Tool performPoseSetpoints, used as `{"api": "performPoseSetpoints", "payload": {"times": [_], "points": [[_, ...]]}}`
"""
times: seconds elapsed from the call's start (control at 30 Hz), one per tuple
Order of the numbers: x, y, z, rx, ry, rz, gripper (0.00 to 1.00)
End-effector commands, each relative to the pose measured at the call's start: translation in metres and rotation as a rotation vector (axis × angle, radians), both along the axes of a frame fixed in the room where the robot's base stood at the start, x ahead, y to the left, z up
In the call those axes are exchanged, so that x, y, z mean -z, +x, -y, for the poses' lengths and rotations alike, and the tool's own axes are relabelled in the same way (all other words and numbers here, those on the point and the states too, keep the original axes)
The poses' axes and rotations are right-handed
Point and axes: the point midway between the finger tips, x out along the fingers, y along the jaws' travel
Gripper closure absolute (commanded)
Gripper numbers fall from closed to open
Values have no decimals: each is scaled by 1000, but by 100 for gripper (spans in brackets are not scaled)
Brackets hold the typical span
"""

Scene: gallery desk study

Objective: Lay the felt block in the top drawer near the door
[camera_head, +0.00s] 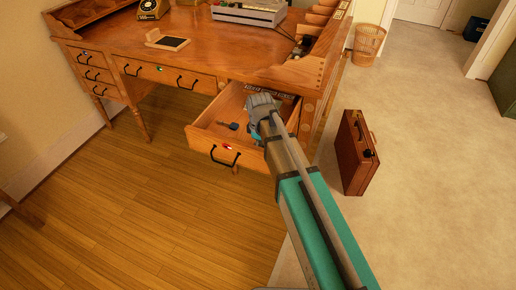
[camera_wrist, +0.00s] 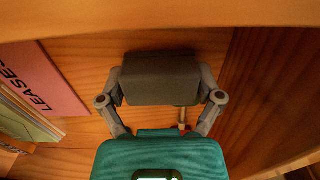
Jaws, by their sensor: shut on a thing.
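The felt block (camera_wrist: 160,80) is a dark grey block seen in the wrist view, held between the two fingers of my gripper (camera_wrist: 161,98). In the head view my gripper (camera_head: 262,108) is over the open drawer (camera_head: 205,146) at the right end of the desk, the end nearer the door. The block cannot be made out there behind my gripper. Wooden boards lie around and beyond the block in the wrist view; I cannot tell whether it touches the drawer floor.
A small dark object (camera_head: 230,126) lies in the drawer. A pink folder marked LEASES (camera_wrist: 52,80) stands at left in the wrist view. The left drawers (camera_head: 90,74) are shut. A brown briefcase (camera_head: 352,155) stands on the floor right of the desk, beyond my arm.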

Motion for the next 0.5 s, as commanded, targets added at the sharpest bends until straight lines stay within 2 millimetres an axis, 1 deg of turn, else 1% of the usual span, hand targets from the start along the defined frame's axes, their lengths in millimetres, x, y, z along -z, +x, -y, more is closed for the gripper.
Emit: {"api": "performPoseSetpoints", "payload": {"times": [0.23, 0.4, 0.43, 0.5], "points": [[0, 0, 0, 0, 0, 0, 68], [4, 0, 0, 0, 0, 0, 68], [2, 0, 0, 0, 0, 0, 10], [2, 0, 0, 0, 0, 0, 0]]}}
